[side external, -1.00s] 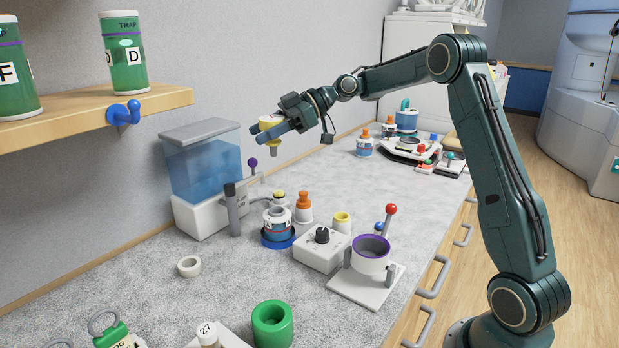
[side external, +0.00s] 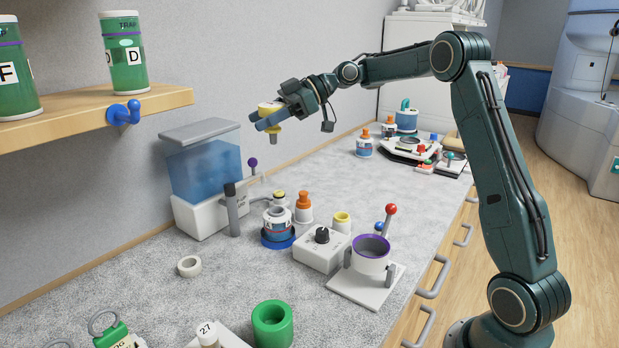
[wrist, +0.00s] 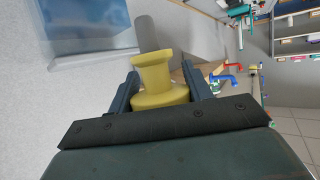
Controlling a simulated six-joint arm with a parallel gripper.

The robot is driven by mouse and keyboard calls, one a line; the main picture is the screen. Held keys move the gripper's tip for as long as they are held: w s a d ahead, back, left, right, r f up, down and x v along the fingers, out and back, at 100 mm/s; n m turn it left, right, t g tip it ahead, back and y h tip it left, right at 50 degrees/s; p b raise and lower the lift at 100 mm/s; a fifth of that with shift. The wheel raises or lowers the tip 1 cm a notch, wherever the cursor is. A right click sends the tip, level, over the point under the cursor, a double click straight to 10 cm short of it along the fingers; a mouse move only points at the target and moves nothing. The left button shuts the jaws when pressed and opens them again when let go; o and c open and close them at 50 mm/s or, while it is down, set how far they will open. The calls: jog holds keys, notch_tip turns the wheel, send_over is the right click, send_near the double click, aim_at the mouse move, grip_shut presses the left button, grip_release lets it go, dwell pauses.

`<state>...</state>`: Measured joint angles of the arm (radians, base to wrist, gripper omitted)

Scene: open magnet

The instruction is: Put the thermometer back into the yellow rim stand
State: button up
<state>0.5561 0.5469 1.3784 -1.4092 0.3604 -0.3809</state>
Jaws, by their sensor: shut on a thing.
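My gripper (side external: 268,120) is high over the back of the bench, in front of the wall. It is shut on the thermometer (side external: 273,138), a piece with a yellow upper part and a narrower greyish lower part pointing down. The yellow rim stand (side external: 341,226), a small white cup with a yellow rim, stands on the bench behind a white box with a black knob, well below and to the right of my gripper.
A blue water tank (side external: 208,165) with a grey lid stands left of and below my gripper. An orange-capped bottle (side external: 304,212), the knob box (side external: 318,252) and a purple-rimmed cup (side external: 370,262) crowd around the stand. A wall shelf (side external: 80,120) juts out at upper left.

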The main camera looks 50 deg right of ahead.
jog(key=s+d+f, duration=0.4)
jog(key=d+f, duration=0.3)
jog(key=f, duration=0.1)
send_over(336, 218)
notch_tip(336, 218, down, 7)
jog(key=shift+m+t, duration=0.3)
jog(key=shift+t, duration=0.1)
jog(key=shift+w+d+f, duration=0.1)
jog(key=shift+f, duration=1.85)
jog(key=shift+d+f, duration=0.1)
jog(key=shift+f, duration=1.85)
jog(key=shift+f, duration=0.1)
jog(key=o, duration=1.1)
jog(key=shift+o, duration=0.2)
